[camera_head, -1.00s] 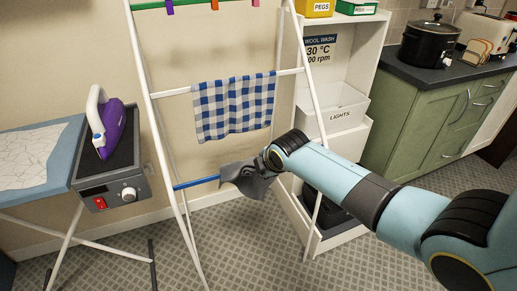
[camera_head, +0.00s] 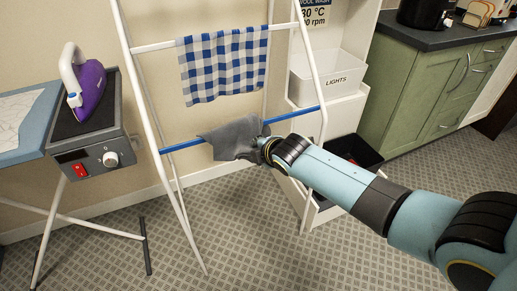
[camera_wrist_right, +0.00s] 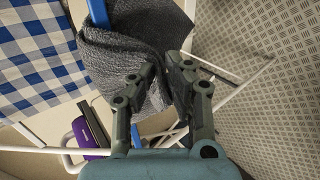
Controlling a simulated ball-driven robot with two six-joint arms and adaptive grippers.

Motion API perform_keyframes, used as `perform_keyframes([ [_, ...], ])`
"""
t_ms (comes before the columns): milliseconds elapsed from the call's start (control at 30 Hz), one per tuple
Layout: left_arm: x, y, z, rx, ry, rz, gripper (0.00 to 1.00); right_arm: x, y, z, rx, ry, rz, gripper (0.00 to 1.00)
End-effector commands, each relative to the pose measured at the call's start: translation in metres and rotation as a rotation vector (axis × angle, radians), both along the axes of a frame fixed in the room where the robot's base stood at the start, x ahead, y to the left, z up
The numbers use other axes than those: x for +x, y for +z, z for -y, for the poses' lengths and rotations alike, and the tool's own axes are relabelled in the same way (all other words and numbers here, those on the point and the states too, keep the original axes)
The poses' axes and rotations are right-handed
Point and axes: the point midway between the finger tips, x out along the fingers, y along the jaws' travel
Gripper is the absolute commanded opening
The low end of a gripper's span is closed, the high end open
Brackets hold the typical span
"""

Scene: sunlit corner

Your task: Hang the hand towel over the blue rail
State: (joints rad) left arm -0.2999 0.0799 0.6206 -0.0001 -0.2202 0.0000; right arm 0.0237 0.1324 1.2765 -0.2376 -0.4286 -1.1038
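The grey hand towel (camera_head: 232,138) lies across the blue rail (camera_head: 182,145), the lower rung of the white airer. Rail shows on both sides of it, and the towel's far side is hidden. In the right wrist view the towel (camera_wrist_right: 125,60) covers the middle of the blue rail (camera_wrist_right: 97,12). My right gripper (camera_head: 266,147) is at the towel's right end, just in front of the rail. In the wrist view its fingertips (camera_wrist_right: 163,68) are close together with bunched cloth between them. My left gripper is not in view.
A blue-and-white checked cloth (camera_head: 224,65) hangs on the white rung above. A white shelf unit with a "LIGHTS" bin (camera_head: 328,78) is behind the airer. The floor in front is clear.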

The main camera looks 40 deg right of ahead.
Motion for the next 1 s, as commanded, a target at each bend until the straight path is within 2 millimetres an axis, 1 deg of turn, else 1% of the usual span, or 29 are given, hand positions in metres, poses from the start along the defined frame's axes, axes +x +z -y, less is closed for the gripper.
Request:
perform_keyframes([
  [33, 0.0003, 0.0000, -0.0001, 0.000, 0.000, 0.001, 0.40, -0.0001, -0.0001, 0.0000, 0.000, 0.000, 0.000, 0.19],
  [133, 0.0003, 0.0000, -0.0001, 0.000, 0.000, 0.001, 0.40, -0.0001, -0.0002, 0.0000, 0.000, 0.000, -0.001, 0.32],
  [167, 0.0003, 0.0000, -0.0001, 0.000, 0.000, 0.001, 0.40, -0.0001, -0.0002, 0.0000, 0.000, 0.000, -0.001, 0.34],
  [333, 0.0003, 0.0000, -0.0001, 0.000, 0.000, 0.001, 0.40, -0.0001, -0.0002, 0.0001, 0.000, 0.000, -0.001, 0.34],
  [500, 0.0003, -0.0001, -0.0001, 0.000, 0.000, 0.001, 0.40, -0.0001, -0.0003, 0.0001, 0.000, 0.000, -0.001, 0.56],
  [567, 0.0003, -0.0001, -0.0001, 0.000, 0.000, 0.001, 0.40, -0.0001, -0.0003, 0.0001, 0.000, 0.000, -0.001, 0.63],
  [1000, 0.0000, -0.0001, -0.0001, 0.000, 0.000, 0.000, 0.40, -0.0001, -0.0003, 0.0001, 0.000, 0.000, -0.001, 0.63],
])
